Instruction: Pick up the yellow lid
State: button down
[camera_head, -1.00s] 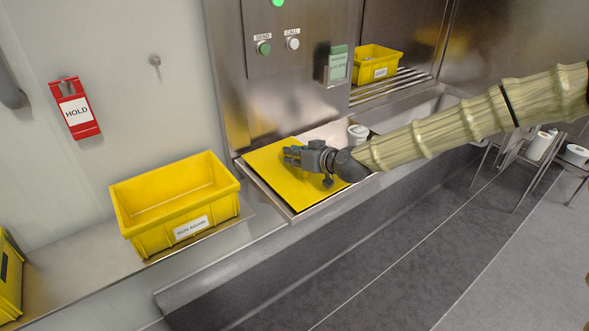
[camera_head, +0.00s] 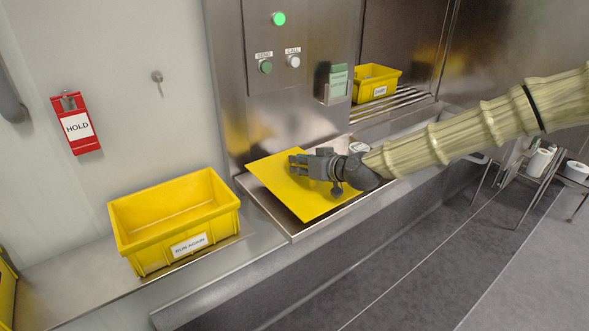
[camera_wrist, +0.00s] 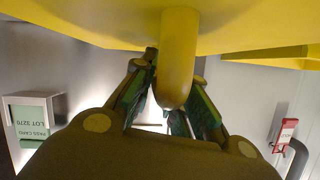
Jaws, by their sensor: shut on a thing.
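The yellow lid (camera_head: 272,175) is a flat rectangular sheet held above the steel tray (camera_head: 252,190) in the head view, slightly tilted. My gripper (camera_head: 296,164) is over the lid. In the wrist view my gripper (camera_wrist: 168,100) is shut on a rounded yellow handle (camera_wrist: 176,70) that sticks out from the lid (camera_wrist: 90,25). The lid fills the top of the wrist view. The far part of the lid and the handle are hidden behind my gripper in the head view.
An empty yellow bin labelled "RUN AGAIN" (camera_head: 175,225) stands on the ledge at left. Another yellow bin (camera_head: 376,82) sits on rollers at back right. A white-topped container (camera_head: 359,148) is behind my arm.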

jog(key=r+b, duration=0.2)
send_over(344, 196)
jog(key=shift+w+f, duration=0.1)
jog(key=shift+f, duration=0.15)
jog(key=c, duration=2)
grip_release()
grip_shut()
